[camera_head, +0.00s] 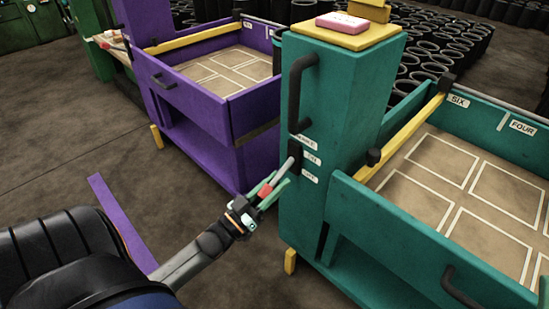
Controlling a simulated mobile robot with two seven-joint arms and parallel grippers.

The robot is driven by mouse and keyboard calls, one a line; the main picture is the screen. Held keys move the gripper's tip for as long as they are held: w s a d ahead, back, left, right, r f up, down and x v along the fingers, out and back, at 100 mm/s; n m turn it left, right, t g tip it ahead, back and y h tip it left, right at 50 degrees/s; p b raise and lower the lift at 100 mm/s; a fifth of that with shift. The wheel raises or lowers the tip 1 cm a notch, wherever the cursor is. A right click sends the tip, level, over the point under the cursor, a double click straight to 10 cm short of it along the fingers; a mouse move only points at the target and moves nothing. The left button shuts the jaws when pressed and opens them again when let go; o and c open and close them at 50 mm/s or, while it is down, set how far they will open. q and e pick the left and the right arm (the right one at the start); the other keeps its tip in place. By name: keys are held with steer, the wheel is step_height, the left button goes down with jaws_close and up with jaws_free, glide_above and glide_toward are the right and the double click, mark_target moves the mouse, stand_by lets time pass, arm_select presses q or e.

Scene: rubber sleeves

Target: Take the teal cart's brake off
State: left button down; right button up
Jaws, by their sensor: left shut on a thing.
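The teal cart (335,110) stands at the right, with a tall teal column at its near left corner. A brake lever, a grey rod (284,170) with a red end, slants down and left from a black slotted plate on the column. Small white labels sit beside the plate, at upper, middle and lower heights; their text is too small to read surely. My left gripper (268,189) is shut on the brake lever's red end, its green fingers on either side. The lever's exact setting is hard to tell. My right gripper is out of view.
A purple cart (200,105) stands left of the teal cart, with a narrow floor gap between them. A black handle (296,92) rises on the column above the lever. A pink box (342,21) lies on the column's yellow top. Many black sleeves (425,55) stand behind.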

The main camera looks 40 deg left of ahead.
arm_select(q)
steer(key=shift+w, duration=0.1)
steer(key=c, duration=0.5)
jaws_free()
steer(key=p+v, duration=0.2)
steer(key=v, duration=1)
steer(key=shift+s+f+p, duration=0.1)
steer(key=shift+s+p, duration=0.1)
steer(key=shift+p, duration=0.15)
